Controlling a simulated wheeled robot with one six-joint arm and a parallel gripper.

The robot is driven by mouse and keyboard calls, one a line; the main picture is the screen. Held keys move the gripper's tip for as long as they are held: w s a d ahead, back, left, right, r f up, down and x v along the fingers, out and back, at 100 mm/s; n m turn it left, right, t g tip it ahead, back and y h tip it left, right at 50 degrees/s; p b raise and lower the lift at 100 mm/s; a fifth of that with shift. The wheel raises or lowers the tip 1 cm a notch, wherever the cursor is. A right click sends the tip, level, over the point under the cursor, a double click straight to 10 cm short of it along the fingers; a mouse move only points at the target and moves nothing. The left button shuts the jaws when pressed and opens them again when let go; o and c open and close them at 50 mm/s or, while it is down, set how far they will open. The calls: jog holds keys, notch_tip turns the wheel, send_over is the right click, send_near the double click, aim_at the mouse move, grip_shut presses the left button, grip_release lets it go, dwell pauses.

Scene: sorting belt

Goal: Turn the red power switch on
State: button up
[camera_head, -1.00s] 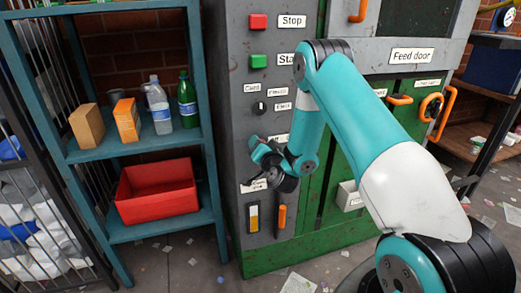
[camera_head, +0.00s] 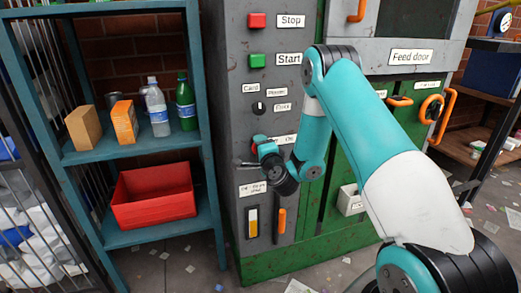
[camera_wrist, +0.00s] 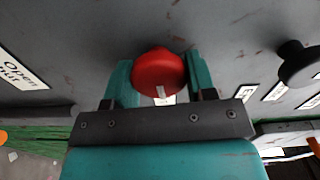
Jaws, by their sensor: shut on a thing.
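The red power switch is a round red knob (camera_wrist: 158,72) with a white mark on its face, on the grey panel. In the wrist view the mark points toward the bottom of the picture. My gripper (camera_wrist: 160,85) is shut on the knob, one teal finger on each side. In the head view a bit of the red knob (camera_head: 260,140) shows at the fingertips of my gripper (camera_head: 261,147). A white label reading "On" (camera_head: 286,140) is beside it, partly hidden by my arm.
A black selector knob (camera_head: 259,107) sits above, with a green Start button (camera_head: 257,60) and a red Stop button (camera_head: 257,20) higher up. An orange lever (camera_head: 282,221) is below. A teal shelf (camera_head: 150,148) with bottles and boxes stands to the left.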

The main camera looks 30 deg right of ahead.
jog(key=shift+f+m, duration=0.1)
jog(key=shift+m, duration=0.5)
jog(key=o, duration=0.9)
